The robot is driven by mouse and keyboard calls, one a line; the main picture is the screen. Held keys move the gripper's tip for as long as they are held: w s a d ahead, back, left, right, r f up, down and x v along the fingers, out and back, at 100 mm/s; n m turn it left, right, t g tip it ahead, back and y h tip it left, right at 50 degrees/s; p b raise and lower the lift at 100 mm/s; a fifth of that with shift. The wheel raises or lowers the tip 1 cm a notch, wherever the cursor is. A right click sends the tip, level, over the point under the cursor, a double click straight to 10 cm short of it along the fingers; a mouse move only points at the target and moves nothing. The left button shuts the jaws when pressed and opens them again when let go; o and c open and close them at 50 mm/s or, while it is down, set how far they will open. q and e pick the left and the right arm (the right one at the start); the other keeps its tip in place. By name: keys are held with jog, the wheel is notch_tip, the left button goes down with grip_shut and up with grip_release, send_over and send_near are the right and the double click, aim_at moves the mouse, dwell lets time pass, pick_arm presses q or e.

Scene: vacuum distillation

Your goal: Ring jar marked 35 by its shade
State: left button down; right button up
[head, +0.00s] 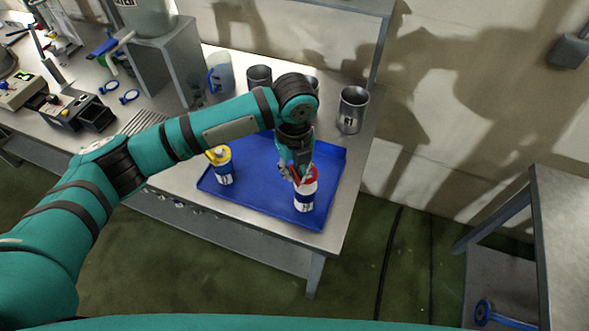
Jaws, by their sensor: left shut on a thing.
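A white jar with a red top (306,197) and a dark label stands in the right part of the blue tray (254,202). My left gripper (297,177) reaches down from above and is shut at the jar's red top. I cannot tell if the red part is a lid or a ring around it. A second jar, with a yellow top (224,171), stands upright at the tray's left, apart from the gripper. The numbers on both labels are too small to read. My right gripper is out of view.
Several metal cups, one a grey cup (352,110), stand behind the tray, partly hidden by my arm. A blue-handled jug (220,74) is beside them. Another table (562,205) stands at right, across open floor.

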pick_arm(q)
jog(key=shift+f, duration=0.4)
jog(key=shift+f+b, duration=0.4)
jog(key=shift+f, duration=1)
jog(key=c, duration=1.4)
grip_release()
jog(key=shift+o, duration=0.2)
notch_tip(320, 180, up, 12)
jog(key=shift+r, duration=0.1)
